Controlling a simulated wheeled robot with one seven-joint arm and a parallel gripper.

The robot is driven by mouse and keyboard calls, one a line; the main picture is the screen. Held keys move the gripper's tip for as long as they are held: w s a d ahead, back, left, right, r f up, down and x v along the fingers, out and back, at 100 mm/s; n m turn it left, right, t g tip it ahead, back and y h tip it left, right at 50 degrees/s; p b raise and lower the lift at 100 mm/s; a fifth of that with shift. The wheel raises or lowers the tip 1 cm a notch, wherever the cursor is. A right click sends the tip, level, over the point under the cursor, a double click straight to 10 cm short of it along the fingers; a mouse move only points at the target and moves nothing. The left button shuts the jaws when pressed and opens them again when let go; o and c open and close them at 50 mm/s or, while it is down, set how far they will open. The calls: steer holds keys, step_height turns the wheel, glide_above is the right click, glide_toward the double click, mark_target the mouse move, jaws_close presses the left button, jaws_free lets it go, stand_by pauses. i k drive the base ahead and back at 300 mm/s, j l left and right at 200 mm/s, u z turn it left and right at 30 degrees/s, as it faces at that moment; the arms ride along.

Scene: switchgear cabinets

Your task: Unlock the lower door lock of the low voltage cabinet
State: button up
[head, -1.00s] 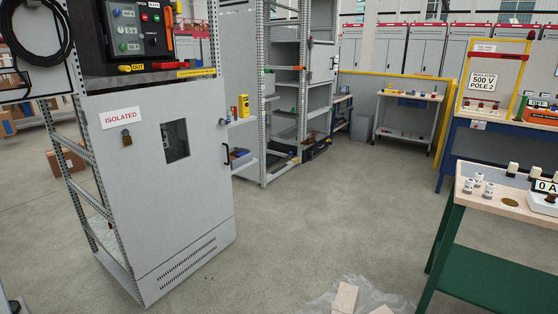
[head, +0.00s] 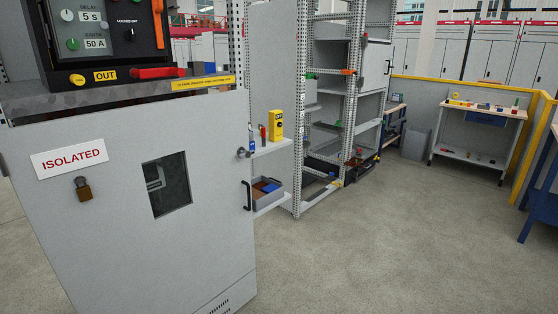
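A grey cabinet door (head: 110,220) with a red-lettered ISOLATED label (head: 69,158) fills the left of the head view. A brass padlock (head: 83,189) hangs below the label, and a dark window (head: 167,185) is to its right. A black pull handle (head: 246,195) is on the door's right edge. A small metal knob or lock (head: 243,153) sits above that handle. No label naming the low voltage cabinet is legible, so I cannot tell whether this is it or which lock is the lower one. My gripper is not in view.
A control panel (head: 110,28) with an OUT tag sits above the door. Open metal racks (head: 300,120) with shelves stand behind it. A grey bin (head: 414,144) and a workbench (head: 487,113) are at the back right. The floor (head: 400,240) at right is clear.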

mark_target(246, 153)
steer(key=i+l+u, duration=0.3)
steer(key=i, duration=0.15)
steer(key=i+l+u, duration=0.2)
steer(key=i+u, duration=0.15)
steer(key=i, duration=0.15)
